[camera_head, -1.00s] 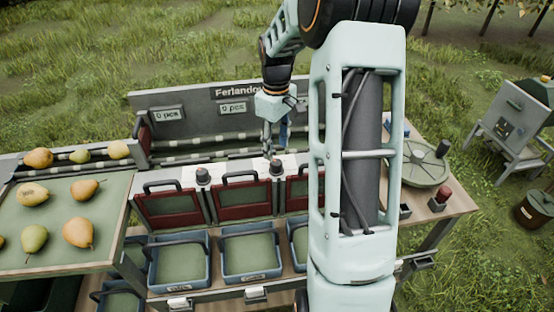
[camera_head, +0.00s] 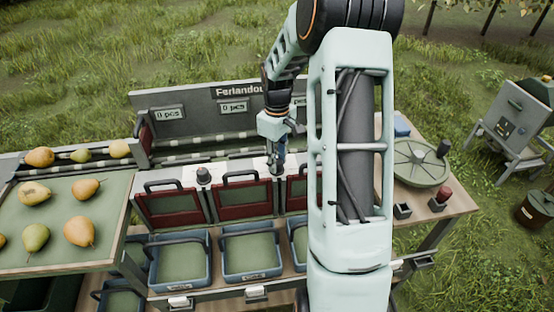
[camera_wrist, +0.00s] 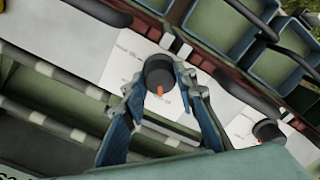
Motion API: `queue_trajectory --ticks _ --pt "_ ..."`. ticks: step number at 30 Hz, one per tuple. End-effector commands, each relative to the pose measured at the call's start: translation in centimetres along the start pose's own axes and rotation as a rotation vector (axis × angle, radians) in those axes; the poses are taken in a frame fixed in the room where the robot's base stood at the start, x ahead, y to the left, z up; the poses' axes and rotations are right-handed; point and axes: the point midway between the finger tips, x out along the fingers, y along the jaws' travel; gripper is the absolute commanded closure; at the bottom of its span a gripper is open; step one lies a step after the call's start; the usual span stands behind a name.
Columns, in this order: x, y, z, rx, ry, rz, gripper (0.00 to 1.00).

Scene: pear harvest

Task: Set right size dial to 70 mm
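The right size dial is a dark round knob with an orange pointer mark (camera_wrist: 159,73), on a white panel, in the wrist view. Its pointer is toward the bottom of that picture; the printed scale is too small to read. My gripper (camera_wrist: 160,84) has its two blue fingers apart, one on each side of the knob; I cannot tell whether they touch it. In the head view my gripper (camera_head: 277,162) points down over this dial and mostly hides it. The left dial (camera_head: 203,175) stands apart and also shows at the right in the wrist view (camera_wrist: 267,130).
Red-framed flaps (camera_head: 242,195) with dark handles stand just in front of the dials, above blue bins (camera_head: 250,254). The sorter's back panel (camera_head: 190,120) rises behind, with displays reading 0 pcs. Pears lie on a tray (camera_head: 85,262) at left.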

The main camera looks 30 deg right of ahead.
Motion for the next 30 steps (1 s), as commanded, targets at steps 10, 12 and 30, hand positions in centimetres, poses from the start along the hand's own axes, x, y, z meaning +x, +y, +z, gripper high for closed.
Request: queue_trajectory --ticks 10,12,30 --pt "0.00 -0.02 -0.02 0.016 0.000 0.000 0.98" --pt "0.02 -0.02 -0.02 0.036 0.000 0.000 0.98" --pt "0.07 -0.02 -0.03 0.499 0.000 0.001 0.98"
